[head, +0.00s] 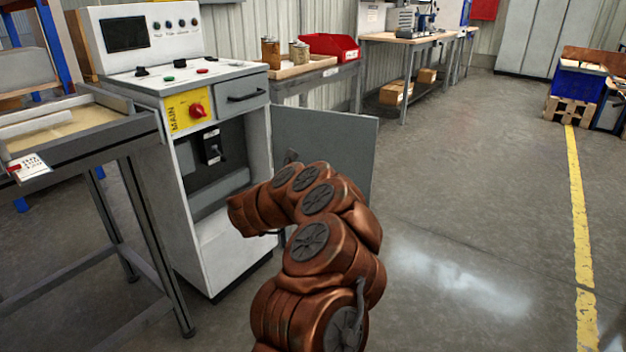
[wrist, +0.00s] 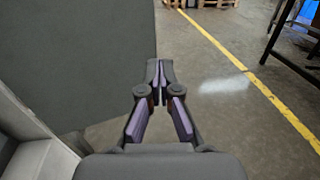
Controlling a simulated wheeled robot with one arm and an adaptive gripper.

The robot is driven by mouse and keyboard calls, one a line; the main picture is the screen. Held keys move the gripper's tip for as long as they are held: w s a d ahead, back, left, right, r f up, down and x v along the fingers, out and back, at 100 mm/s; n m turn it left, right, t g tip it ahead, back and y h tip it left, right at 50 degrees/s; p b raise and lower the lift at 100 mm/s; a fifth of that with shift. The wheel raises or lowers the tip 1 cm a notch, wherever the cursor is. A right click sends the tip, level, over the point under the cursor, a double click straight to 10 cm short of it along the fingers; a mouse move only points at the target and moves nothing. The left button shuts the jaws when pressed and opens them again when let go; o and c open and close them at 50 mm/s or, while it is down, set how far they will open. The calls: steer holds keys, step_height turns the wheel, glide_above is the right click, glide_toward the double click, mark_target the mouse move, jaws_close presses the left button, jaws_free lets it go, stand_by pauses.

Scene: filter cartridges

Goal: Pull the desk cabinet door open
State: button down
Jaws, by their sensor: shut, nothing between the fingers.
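The desk cabinet (head: 225,255) is white and stands at left centre in the head view. Its grey door (head: 345,150) is swung wide open to the right, and the inside of the cabinet shows. In the wrist view the door (wrist: 75,60) fills the upper left. My gripper (wrist: 160,68) is shut and empty, with its fingertips at or close to the door's free edge; I cannot tell if they touch. In the head view my arm covers the lower part of the door, and the gripper is mostly hidden behind the arm.
A grey drawer (head: 242,95) above the opening is closed. A red switch on a yellow plate (head: 188,111) is beside it. A metal-framed table (head: 90,125) stands close on the left. The floor (head: 470,200) to the right is clear, with a yellow line (head: 580,220).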

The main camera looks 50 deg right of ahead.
steer(key=s+d+b, duration=0.1)
steer(key=d, duration=0.9)
steer(key=shift+r, duration=0.15)
steer(key=shift+d, duration=0.1)
